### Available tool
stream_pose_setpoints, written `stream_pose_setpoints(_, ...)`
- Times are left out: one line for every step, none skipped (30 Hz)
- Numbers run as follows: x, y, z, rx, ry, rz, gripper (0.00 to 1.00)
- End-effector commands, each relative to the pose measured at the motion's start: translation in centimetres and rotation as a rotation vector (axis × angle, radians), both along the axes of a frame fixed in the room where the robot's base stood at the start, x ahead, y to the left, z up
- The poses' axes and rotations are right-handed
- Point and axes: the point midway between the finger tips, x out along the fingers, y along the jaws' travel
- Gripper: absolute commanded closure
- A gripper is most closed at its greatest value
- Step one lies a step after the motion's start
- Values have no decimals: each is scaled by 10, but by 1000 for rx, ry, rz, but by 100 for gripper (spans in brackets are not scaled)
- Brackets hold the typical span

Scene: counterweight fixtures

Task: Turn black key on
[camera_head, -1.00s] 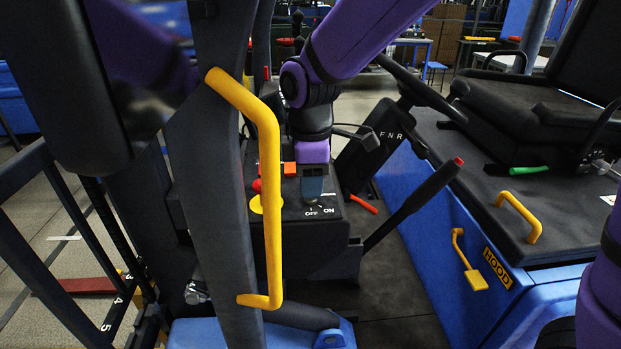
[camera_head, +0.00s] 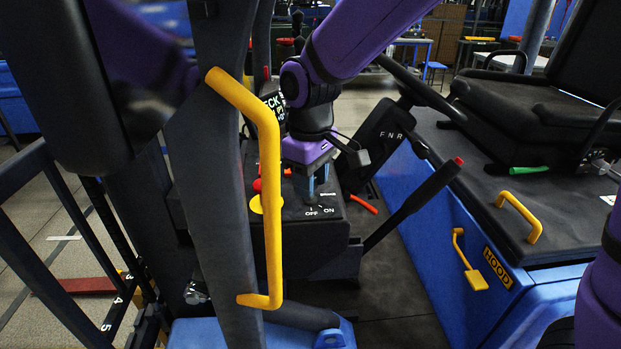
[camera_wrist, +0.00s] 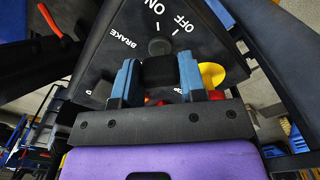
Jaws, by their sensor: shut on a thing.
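The black key (camera_wrist: 158,72) is between the two blue fingers of my gripper (camera_wrist: 160,78) in the wrist view. The gripper is shut on it. A grey round piece (camera_wrist: 159,47) shows just beyond the key, near the ON and OFF marks on the dark control panel (camera_wrist: 110,65). In the head view my gripper (camera_head: 311,187) points down at the panel (camera_head: 283,214), just above the OFF and ON labels. There the key is mostly hidden by the fingers, and its exact angle is hard to tell.
A yellow handle (camera_head: 270,190) on a dark post stands in front of the panel's left part. A black lever with a red tip (camera_head: 415,202) rises to the right of the panel. The steering wheel (camera_head: 425,95) is behind.

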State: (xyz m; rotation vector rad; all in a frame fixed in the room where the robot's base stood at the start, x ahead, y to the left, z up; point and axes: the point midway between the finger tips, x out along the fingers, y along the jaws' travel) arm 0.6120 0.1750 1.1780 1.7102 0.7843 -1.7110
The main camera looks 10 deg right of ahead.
Motion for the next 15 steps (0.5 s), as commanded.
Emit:
stream_pose_setpoints(0, 0, 0, 1, -1, -23, 85)
stream_pose_setpoints(0, 0, 0, 1, -1, -37, 85)
stream_pose_setpoints(1, 0, 0, 1, -1, -54, 85)
stream_pose_setpoints(1, 0, 0, 1, -1, -65, 85)
stream_pose_setpoints(1, 0, 0, 1, -1, -76, 85)
stream_pose_setpoints(1, 0, 0, 1, -1, -87, 85)
stream_pose_setpoints(1, 0, 0, 1, -1, -95, 85)
stream_pose_setpoints(1, 0, 0, 1, -1, -102, 85)
stream_pose_setpoints(1, 0, 0, 1, -1, -109, 85)
stream_pose_setpoints(1, 0, 0, 1, -1, -113, 85)
stream_pose_setpoints(1, 0, 0, 1, -1, -117, 85)
stream_pose_setpoints(1, 0, 0, 1, -1, -121, 85)
stream_pose_setpoints(1, 0, 0, 1, -1, -123, 85)
stream_pose_setpoints(1, 0, 0, 1, -1, -125, 85)
stream_pose_setpoints(1, 0, 1, 1, -1, -126, 85)
